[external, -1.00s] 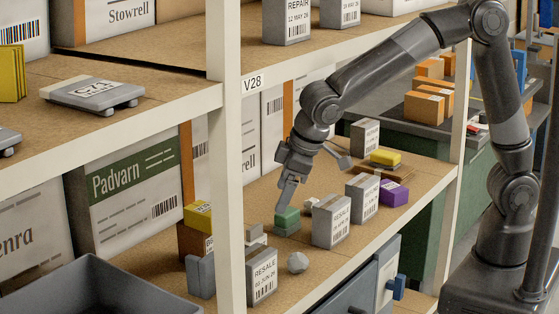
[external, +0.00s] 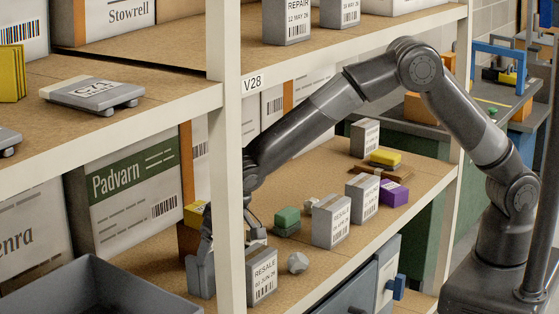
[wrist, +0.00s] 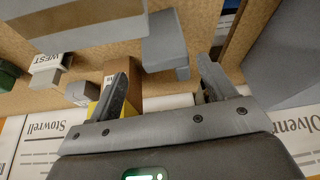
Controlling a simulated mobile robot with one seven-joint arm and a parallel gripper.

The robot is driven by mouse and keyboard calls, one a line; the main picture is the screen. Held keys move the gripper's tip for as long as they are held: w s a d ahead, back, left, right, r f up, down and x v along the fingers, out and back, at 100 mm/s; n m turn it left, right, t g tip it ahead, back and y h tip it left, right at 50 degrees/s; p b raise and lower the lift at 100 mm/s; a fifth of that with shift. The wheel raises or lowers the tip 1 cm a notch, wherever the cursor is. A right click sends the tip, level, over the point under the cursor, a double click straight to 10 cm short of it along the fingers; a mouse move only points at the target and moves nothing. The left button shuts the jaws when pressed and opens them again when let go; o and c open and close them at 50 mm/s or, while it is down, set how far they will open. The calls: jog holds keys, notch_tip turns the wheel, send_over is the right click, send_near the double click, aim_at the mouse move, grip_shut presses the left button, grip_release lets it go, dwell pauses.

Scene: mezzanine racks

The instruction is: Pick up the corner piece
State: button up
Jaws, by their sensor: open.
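The corner piece, a grey L-shaped block (external: 197,280), stands on the lower shelf left of the white post. In the wrist view it (wrist: 166,45) shows just ahead of the fingertips, in the gap between them. My gripper (external: 206,238) is at the top of the corner piece in the external view, partly hidden by the post. In the wrist view my gripper (wrist: 163,75) is open, with one finger on each side of the piece's line. I cannot tell whether a finger touches it.
A grey RESALE box (external: 263,277) stands close to the right of the corner piece. A brown box (wrist: 124,76) and a yellow one sit close behind. A dark grey bin (external: 97,275) is at the left. A green block (external: 287,218) and a grey rounded lump (external: 298,262) lie further right.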

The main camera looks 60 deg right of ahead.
aim_at(210, 258)
jog(key=x, duration=0.6)
jog(key=shift+s+a, duration=0.15)
jog(key=shift+a, duration=0.25)
jog(key=shift+r, duration=0.1)
jog(key=c, duration=1)
